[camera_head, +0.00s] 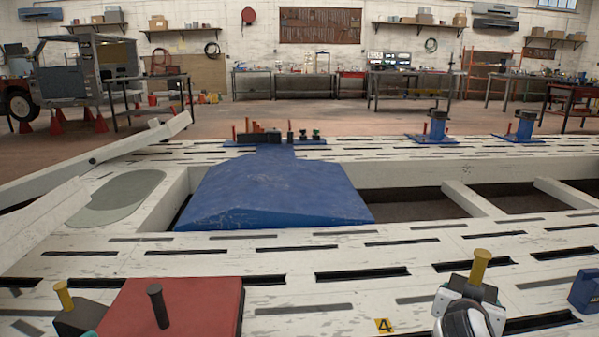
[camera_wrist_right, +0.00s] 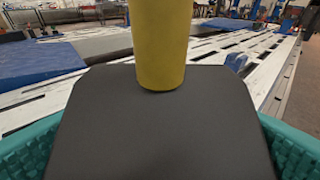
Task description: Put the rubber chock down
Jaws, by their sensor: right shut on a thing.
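The rubber chock is a dark block with a yellow upright handle (camera_head: 480,264). My right gripper (camera_head: 468,312) is shut on it at the lower right of the head view. In the right wrist view the dark top of the chock (camera_wrist_right: 160,130) fills the middle, between teal finger pads at both sides. The yellow handle (camera_wrist_right: 160,45) rises from its far part. The chock's underside is hidden, so I cannot tell whether it touches the bench.
A similar dark block with a yellow handle (camera_head: 64,296) stands at the lower left, by a red block (camera_head: 190,300) with a black peg (camera_head: 158,305). A blue panel (camera_head: 270,190) lies across the slotted white frame bench (camera_head: 350,240).

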